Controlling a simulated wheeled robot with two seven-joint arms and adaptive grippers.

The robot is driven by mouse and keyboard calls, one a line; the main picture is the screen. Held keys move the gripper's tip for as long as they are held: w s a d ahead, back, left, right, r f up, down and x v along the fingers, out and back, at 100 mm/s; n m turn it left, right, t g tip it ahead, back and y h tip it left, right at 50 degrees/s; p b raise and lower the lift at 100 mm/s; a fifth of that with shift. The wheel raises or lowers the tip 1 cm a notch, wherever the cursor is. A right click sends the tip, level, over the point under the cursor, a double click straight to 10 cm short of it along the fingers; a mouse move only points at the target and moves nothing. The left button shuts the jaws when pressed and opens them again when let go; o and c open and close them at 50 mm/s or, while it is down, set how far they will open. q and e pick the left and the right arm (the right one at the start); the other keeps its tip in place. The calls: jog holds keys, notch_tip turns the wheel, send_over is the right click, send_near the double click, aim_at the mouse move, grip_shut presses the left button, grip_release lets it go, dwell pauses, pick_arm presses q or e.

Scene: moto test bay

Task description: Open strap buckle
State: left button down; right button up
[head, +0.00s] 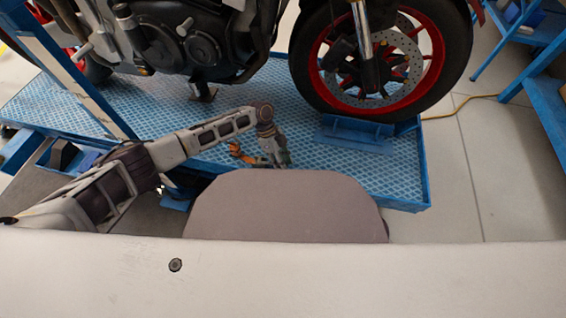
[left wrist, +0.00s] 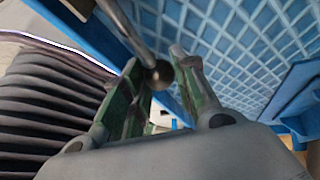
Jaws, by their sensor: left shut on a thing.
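My left gripper (head: 282,164) reaches over the near edge of the blue lift platform in the head view. In the left wrist view its two green fingers (left wrist: 158,85) are closed around a grey metal rod with a round knob (left wrist: 160,75). I cannot tell whether this rod belongs to the strap buckle. A small orange piece (head: 238,150) shows just left of the gripper in the head view; its exact shape is too small to tell. No strap buckle can be made out clearly. My right gripper is not in view.
A motorcycle with a red-rimmed front wheel (head: 440,60) stands on the blue textured platform (head: 390,160). A blue wheel chock (head: 355,132) sits under the wheel. A blue upright (head: 75,75) rises at the left. Blue stands are at the right, with bare floor (head: 480,160) between.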

pick_arm(q)
jog(key=shift+a+r+h, duration=0.15)
jog(key=shift+r+h, duration=0.3)
jog(key=shift+h, duration=0.25)
jog(key=shift+a+r+g+h+b, duration=0.3)
jog(key=shift+r+g+h+b, duration=0.1)
jog(key=shift+r+h+b, duration=0.25)
jog(key=shift+w+a+r+m+g+h+b, duration=0.1)
jog(key=shift+a+r+m+g+h+b, duration=0.15)
jog(key=shift+a+r+h+b, duration=0.45)
jog(key=shift+w+a+r+m+g+h+b, duration=0.2)
jog(key=shift+r+h+b, duration=0.3)
jog(key=shift+h, duration=0.45)
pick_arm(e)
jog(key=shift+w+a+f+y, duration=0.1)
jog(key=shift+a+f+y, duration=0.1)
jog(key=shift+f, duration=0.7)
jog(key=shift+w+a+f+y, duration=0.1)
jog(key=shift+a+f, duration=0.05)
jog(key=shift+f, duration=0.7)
pick_arm(q)
jog(key=shift+s, duration=0.1)
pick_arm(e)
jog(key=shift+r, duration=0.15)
